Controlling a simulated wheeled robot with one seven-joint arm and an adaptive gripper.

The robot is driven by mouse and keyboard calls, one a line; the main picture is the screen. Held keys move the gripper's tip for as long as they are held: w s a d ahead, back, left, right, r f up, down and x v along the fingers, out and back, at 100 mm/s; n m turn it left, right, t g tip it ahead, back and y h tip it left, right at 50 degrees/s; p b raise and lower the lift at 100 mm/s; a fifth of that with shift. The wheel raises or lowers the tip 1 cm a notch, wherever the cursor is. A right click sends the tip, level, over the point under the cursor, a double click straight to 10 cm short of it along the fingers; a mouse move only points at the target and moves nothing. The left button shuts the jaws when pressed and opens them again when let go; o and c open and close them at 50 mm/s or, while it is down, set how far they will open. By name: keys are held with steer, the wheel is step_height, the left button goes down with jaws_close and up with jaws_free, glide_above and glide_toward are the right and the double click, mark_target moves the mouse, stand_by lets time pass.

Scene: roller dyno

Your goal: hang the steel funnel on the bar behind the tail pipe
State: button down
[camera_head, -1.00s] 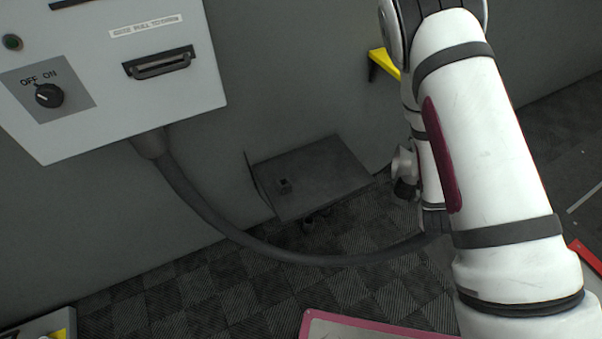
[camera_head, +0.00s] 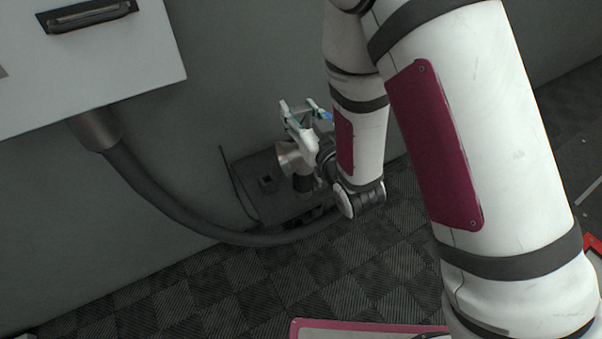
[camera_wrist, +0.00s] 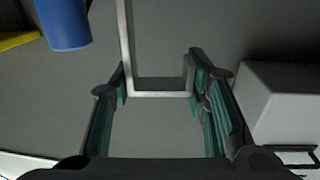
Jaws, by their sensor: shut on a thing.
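My gripper (camera_head: 300,112) is in front of the grey wall, left of my forearm in the head view. In the wrist view my gripper (camera_wrist: 158,85) has its teal-padded fingers on both sides of a pale, thin, U-shaped metal piece. It looks like part of the steel funnel (camera_wrist: 160,94), and the fingers are closed against its sides.
A blue cylinder (camera_wrist: 63,22) and a yellow part (camera_wrist: 18,40) are at upper left in the wrist view; a pale box (camera_wrist: 290,105) is at right.

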steer(key=a, duration=0.1)
steer(key=a+y+b, duration=0.1)
steer(key=s+a+n, duration=0.1)
steer(key=shift+f+g, duration=0.25)
steer(key=shift+g, duration=0.05)
steer(key=shift+a+b, duration=0.1)
steer(key=shift+b, duration=0.2)
steer(key=w+d+f+b, duration=0.1)
steer(key=w+f, duration=0.1)
steer(key=w, duration=0.5)
steer(key=w+d+f+b, duration=0.1)
steer(key=w+f, duration=0.2)
steer(key=w, duration=0.5)
steer(key=shift+w+d, duration=0.15)
steer(key=shift+w, duration=0.15)
steer(key=shift+f, duration=0.15)
steer(key=c, duration=0.9)
jaws_free()
steer(key=p+v, duration=0.1)
steer(key=v, duration=1.1)
steer(key=shift+d, duration=0.1)
